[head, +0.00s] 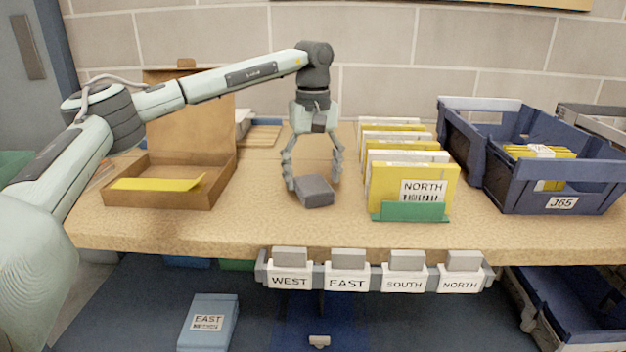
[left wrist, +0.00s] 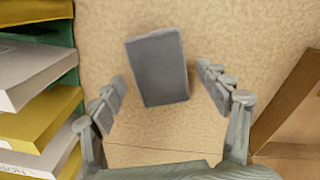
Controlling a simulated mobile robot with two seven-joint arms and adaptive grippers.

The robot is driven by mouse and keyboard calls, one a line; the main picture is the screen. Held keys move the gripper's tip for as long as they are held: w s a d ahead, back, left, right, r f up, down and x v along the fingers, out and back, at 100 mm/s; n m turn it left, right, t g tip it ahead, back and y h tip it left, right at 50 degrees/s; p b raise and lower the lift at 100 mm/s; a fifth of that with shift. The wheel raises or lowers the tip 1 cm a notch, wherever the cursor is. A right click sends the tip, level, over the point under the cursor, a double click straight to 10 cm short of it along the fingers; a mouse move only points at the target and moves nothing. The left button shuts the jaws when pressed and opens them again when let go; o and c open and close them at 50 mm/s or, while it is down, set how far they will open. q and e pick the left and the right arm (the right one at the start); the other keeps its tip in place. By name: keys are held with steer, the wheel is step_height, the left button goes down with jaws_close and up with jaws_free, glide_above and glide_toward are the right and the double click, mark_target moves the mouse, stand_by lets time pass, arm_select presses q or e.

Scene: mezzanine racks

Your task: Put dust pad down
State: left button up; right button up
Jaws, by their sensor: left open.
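The dust pad (head: 314,192) is a dark grey block lying on the wooden bench top. My left gripper (head: 312,180) is open just above and behind it, fingers pointing down. In the left wrist view the pad (left wrist: 158,68) lies flat on the bench, slightly tilted, ahead of the spread fingers of my left gripper (left wrist: 160,92). Bench surface shows between the pad and both fingers. My right gripper is in neither view.
An open cardboard box (head: 160,200) holding a yellow sheet stands left. A green rack (head: 410,212) of yellow and white folders stands right, then a blue crate (head: 552,186) labelled J65. Labelled holders (head: 347,277) line the bench's front edge. Bench around the pad is clear.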

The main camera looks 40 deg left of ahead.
mark_target(313, 184)
arm_select(q)
step_height(313, 184, up, 11)
stand_by(0.4)
stand_by(0.4)
